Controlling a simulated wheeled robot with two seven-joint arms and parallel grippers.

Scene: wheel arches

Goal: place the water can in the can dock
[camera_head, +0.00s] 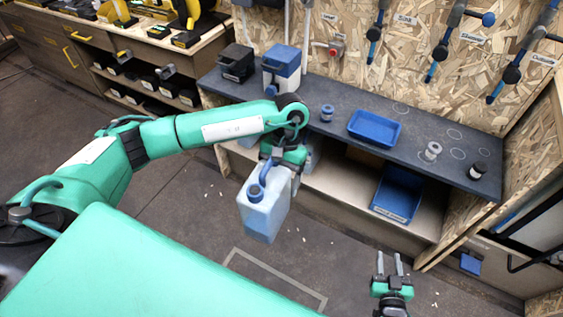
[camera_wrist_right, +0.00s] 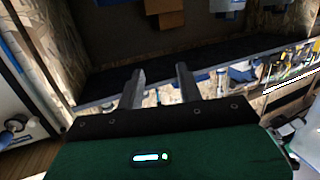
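The water can (camera_head: 263,212), a translucent pale-blue jug with a blue cap and handle, hangs slightly tilted in front of the workbench. My left gripper (camera_head: 277,162) is at the can's top and appears shut on its handle; the fingertips are partly hidden. My right gripper (camera_head: 389,264) is low at the bottom right, with its two fingers apart and nothing between them. It also shows open and empty in the right wrist view (camera_wrist_right: 160,80). I cannot tell for certain which thing is the can dock; a grey outlined corner (camera_head: 272,272) is marked on the floor below the can.
The dark workbench (camera_head: 385,153) holds a blue tray (camera_head: 375,127), a blue-and-white container (camera_head: 281,69), a black box (camera_head: 237,62) and small cylinders. A blue bin (camera_head: 398,192) stands on the shelf underneath. Drawers and shelving are at the upper left. The floor in front is mostly clear.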

